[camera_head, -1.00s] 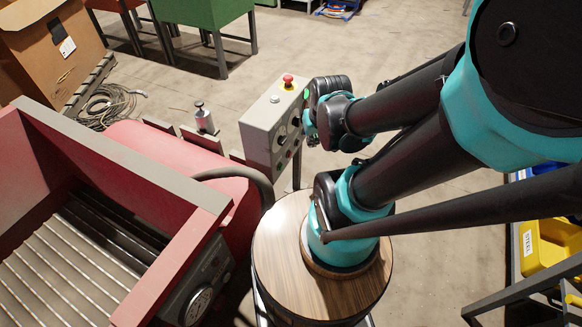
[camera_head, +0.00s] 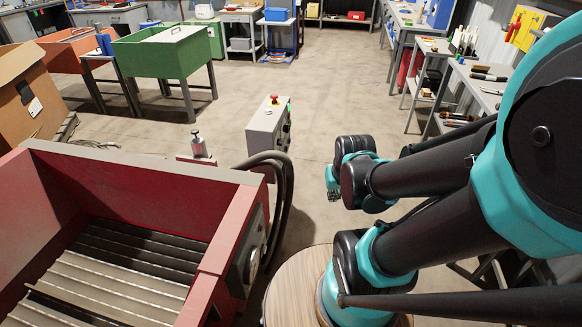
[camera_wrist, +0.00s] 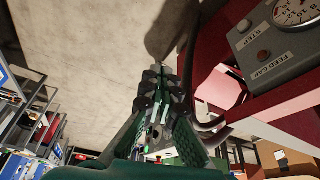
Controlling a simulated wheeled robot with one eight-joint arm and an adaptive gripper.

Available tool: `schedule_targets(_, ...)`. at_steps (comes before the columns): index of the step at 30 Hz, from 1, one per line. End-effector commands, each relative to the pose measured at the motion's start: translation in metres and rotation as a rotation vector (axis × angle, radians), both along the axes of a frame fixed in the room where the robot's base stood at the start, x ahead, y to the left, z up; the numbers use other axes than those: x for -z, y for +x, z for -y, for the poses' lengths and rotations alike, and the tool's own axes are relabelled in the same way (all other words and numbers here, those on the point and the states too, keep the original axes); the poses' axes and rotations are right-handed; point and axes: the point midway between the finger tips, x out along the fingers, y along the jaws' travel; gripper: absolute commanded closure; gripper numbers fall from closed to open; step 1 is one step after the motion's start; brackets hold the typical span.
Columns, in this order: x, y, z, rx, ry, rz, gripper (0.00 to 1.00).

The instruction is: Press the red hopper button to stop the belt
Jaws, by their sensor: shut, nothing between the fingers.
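A red mushroom button (camera_head: 274,98) stands on top of a grey control box (camera_head: 266,128), left of my arm in the head view. The box's right side carries dark knobs, seen at a steep angle. My gripper (camera_head: 332,193) is small and partly hidden by my wrist, to the right of the box and apart from it. In the wrist view my gripper (camera_wrist: 157,95) points away over bare floor, its fingers together and empty. The red hopper (camera_head: 140,168) with grey slats inside fills the lower left of the head view.
Black hoses (camera_head: 285,190) loop between the hopper and my arm. A gauge panel (camera_wrist: 285,40) shows at the wrist view's upper right. A small metal post (camera_head: 199,146) stands behind the hopper. Open floor (camera_head: 325,110) lies beyond the box; tool benches line the right.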

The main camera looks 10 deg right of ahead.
Motion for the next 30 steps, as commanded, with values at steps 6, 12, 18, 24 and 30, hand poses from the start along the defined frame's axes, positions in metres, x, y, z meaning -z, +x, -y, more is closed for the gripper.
schedule_targets(6, 0.000, 0.000, 0.000, 0.000, 0.000, 0.000, 1.00)
schedule_targets(12, 0.000, 0.000, 0.000, 0.000, 0.000, 0.000, 1.00)
schedule_targets(18, -0.007, 0.023, -0.004, -0.028, 0.014, 0.006, 1.00)
schedule_targets(24, -0.021, 0.092, -0.013, -0.111, 0.053, 0.027, 1.00)
schedule_targets(30, -0.021, 0.172, -0.021, -0.207, 0.094, 0.064, 1.00)
